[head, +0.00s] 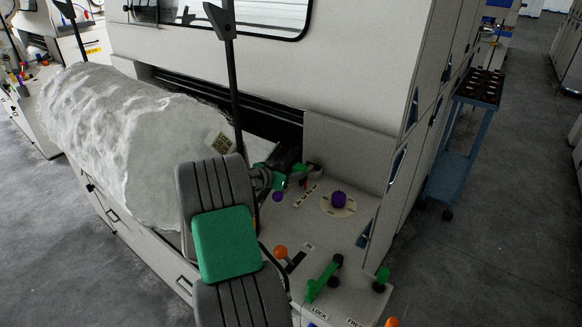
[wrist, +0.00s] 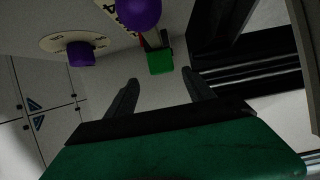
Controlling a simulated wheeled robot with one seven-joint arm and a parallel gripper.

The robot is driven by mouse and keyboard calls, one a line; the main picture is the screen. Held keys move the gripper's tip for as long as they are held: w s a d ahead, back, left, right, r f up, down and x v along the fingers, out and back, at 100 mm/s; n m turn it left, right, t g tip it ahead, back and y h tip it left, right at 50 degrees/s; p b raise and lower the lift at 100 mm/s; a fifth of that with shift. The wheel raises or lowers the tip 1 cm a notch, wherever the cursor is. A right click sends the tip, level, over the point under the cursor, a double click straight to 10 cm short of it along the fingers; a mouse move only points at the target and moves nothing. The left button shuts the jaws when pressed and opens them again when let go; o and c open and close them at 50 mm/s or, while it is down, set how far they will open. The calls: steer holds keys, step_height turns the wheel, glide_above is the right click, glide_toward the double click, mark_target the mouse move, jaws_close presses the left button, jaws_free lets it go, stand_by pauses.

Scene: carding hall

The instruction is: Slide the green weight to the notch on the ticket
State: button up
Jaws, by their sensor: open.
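The green weight (wrist: 160,62) is a small green block on a narrow bar in the wrist view, with a bit of red beside it. My gripper (wrist: 159,76) is open, its two dark fingers pointing at the weight. The block shows between and just beyond the fingertips, and I see no contact. In the head view my wrist and small green parts crowd together, so the weight is hard to pick out there. A pale tag with a dark code (head: 218,145) lies on the wrapped roll; I cannot tell whether it is the ticket. I cannot make out a notch.
A purple knob (head: 339,200) sits on a round dial to the right, also seen in the wrist view (wrist: 80,55). A purple ball (wrist: 138,12) is close to the weight. An orange ball (head: 280,252) and green lever (head: 325,280) stand nearer. The machine wall rises behind.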

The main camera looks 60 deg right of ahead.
mark_target(297, 169)
steer(key=x, duration=0.2)
steer(key=p+x, duration=0.1)
steer(key=x, duration=0.2)
steer(key=p+x, duration=0.1)
steer(key=x, duration=0.1)
steer(key=shift+w+d+f, duration=0.15)
steer(key=shift+w, duration=0.1)
jaws_close()
stand_by(0.3)
